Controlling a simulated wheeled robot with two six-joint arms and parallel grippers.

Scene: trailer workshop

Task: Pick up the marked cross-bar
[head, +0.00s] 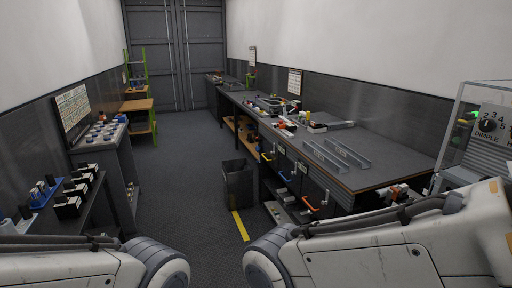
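Two long grey metal channel bars lie side by side on the near part of the right workbench. One is the left bar (325,158), the other the right bar (349,153). They look like cross-bars, but I cannot make out a mark on either. My two arms come in at the bottom left and bottom right corners, with only their rounded links showing. Both grippers are out of the picture, and nothing touches the bars.
The long workbench (395,158) runs along the right wall, with small tools and parts farther back. A dark bin (238,185) stands on the floor beside it, near a yellow floor strip (240,225). Cabinets (100,155) line the left. The aisle floor (185,150) between is clear.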

